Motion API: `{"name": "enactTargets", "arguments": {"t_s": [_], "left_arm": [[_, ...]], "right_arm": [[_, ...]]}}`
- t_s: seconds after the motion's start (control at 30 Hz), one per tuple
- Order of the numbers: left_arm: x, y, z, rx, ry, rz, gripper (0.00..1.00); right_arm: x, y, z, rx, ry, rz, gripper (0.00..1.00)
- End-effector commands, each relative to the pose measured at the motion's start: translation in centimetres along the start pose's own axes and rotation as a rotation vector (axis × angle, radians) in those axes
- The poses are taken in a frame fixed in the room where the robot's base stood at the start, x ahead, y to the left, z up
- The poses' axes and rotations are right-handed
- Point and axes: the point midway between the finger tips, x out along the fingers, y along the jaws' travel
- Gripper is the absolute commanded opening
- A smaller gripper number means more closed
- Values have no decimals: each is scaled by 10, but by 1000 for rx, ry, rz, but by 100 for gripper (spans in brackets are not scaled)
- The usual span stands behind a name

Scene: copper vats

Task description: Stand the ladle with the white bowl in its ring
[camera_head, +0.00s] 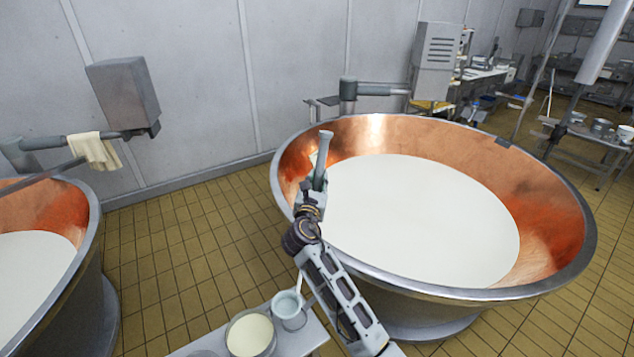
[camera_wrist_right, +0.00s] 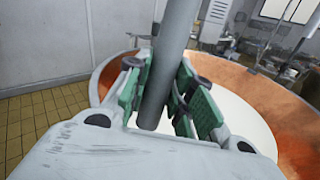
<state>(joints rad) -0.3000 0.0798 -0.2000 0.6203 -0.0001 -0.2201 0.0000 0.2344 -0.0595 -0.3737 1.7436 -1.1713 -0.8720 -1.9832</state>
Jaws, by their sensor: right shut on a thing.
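My right gripper (camera_head: 313,196) is over the near left rim of the large copper vat. It is shut on a smooth grey rod (camera_head: 321,163), which rises from the fingers to a thicker top end. In the right wrist view the rod (camera_wrist_right: 172,52) runs between the green-padded fingers (camera_wrist_right: 168,103), and no bowl shows on it. A pale bowl (camera_head: 285,302) with a thin light handle (camera_head: 299,283) is at the small table below; it looks like the ladle. A rounded rim shows around or under it; I cannot tell if this is the ring. My left gripper is out of view.
The copper vat (camera_head: 545,195) full of white liquid fills the right. A second vat (camera_head: 85,205) stands at the left. A pot of cream liquid (camera_head: 250,335) is on the small table (camera_head: 305,340). Tiled floor (camera_head: 180,250) lies between the vats.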

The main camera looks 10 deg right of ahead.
Motion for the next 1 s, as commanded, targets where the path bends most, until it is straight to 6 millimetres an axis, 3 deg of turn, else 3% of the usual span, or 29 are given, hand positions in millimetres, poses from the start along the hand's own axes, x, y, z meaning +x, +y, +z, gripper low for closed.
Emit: {"name": "enactTargets", "arguments": {"t_s": [1.0], "left_arm": [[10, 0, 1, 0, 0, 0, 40]], "right_arm": [[10, -14, -51, 0, -1, 0, 0]]}}
